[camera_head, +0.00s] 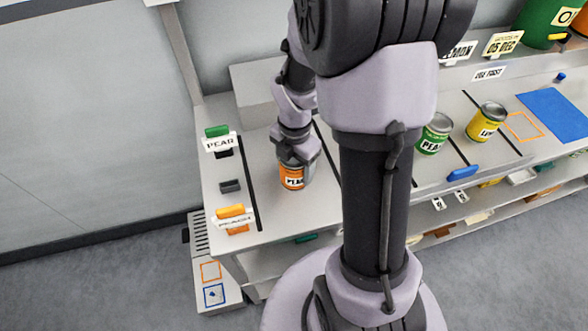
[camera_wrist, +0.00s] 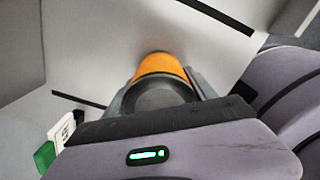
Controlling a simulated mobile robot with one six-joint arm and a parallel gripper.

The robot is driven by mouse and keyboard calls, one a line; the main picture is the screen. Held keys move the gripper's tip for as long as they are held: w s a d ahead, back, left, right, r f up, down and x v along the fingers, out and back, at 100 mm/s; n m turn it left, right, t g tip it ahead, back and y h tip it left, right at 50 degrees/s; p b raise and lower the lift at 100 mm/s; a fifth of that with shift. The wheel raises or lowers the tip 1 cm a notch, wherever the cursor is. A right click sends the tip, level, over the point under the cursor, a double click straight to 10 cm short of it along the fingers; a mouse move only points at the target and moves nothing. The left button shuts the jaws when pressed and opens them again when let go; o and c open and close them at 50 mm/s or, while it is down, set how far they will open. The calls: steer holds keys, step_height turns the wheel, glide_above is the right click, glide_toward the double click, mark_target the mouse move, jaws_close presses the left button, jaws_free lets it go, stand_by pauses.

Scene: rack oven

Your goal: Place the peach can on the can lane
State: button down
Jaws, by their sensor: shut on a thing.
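The peach can (camera_head: 291,179) is orange with a white label and a metal top. It is upright between my gripper's fingers (camera_head: 297,160), which are shut on it from above. In the wrist view the orange can (camera_wrist: 160,66) shows between the fingers (camera_wrist: 160,88). The can is over a bare lane (camera_head: 277,212) of the grey bench, between two black divider strips. I cannot tell whether its base touches the surface. A tag stand with an orange clip (camera_head: 231,211) and a PEAR stand with a green clip (camera_head: 217,131) stand left of the lane.
A green pear can (camera_head: 434,136) and a yellow can (camera_head: 487,122) stand on the right, beyond my arm. A small dark block (camera_head: 230,186) lies between the tag stands. A blue mat (camera_head: 555,113) lies far right. The lane's front part is clear.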

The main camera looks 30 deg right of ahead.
steer(key=shift+c, duration=1.3)
jaws_free()
steer(key=shift+a, duration=0.1)
